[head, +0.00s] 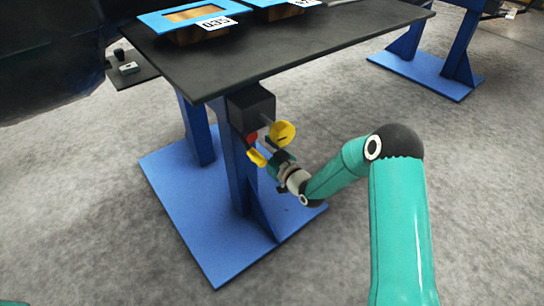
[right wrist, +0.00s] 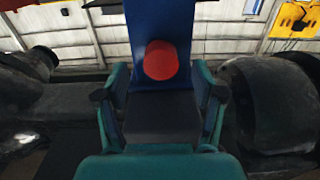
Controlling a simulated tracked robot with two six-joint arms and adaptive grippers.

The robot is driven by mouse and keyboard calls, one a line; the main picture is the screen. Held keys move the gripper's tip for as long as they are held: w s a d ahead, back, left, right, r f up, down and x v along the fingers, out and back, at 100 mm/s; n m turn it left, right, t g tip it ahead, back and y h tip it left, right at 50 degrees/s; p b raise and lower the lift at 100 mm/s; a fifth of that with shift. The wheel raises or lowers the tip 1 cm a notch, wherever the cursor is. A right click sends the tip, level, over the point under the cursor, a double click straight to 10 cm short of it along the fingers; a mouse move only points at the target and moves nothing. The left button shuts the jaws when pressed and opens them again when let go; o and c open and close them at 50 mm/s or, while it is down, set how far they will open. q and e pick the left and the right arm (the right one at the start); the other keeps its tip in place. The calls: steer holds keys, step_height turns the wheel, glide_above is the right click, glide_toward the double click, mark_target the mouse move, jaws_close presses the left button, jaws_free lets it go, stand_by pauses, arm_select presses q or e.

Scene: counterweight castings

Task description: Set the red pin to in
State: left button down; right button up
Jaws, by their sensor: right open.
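The red pin (head: 251,138) shows as a small red patch beside the blue table leg, below a black box (head: 252,104), partly hidden. In the right wrist view the red pin (right wrist: 161,60) is a round red end in front of the blue upright. My right gripper (head: 272,160) is close to the pin, low beside the leg. In the wrist view its teal fingers (right wrist: 160,82) stand apart, one on each side below the red end, and are not shut on it. How far the pin stands out cannot be told. My left gripper is not in view.
A yellow disc (head: 283,133) on a shaft sticks out from the black box. A smaller yellow part (head: 256,157) is near my right fingertips. The black tabletop (head: 300,45) overhangs the leg, above the blue base plate (head: 190,235).

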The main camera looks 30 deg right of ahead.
steer(key=s+d, duration=0.1)
steer(key=s, duration=0.5)
steer(key=shift+s+d, duration=0.15)
steer(key=shift+s, duration=0.1)
steer(key=s+a+f+g+y+p, duration=0.1)
steer(key=s+a+f+g, duration=0.2)
steer(key=a+f, duration=0.3)
steer(key=s+a+f+g, duration=0.3)
steer(key=a+f, duration=0.2)
steer(key=a, duration=0.2)
steer(key=s+a+f+m+g, duration=0.2)
steer(key=s+f+g, duration=0.35)
steer(key=s, duration=0.55)
steer(key=s+a+f+m+g, duration=0.2)
steer(key=s+f+g, duration=0.35)
steer(key=s, duration=0.55)
step_height(320, 180, up, 37)
steer(key=p, duration=3.8)
steer(key=shift+s+r, duration=0.15)
steer(key=shift+s, duration=0.3)
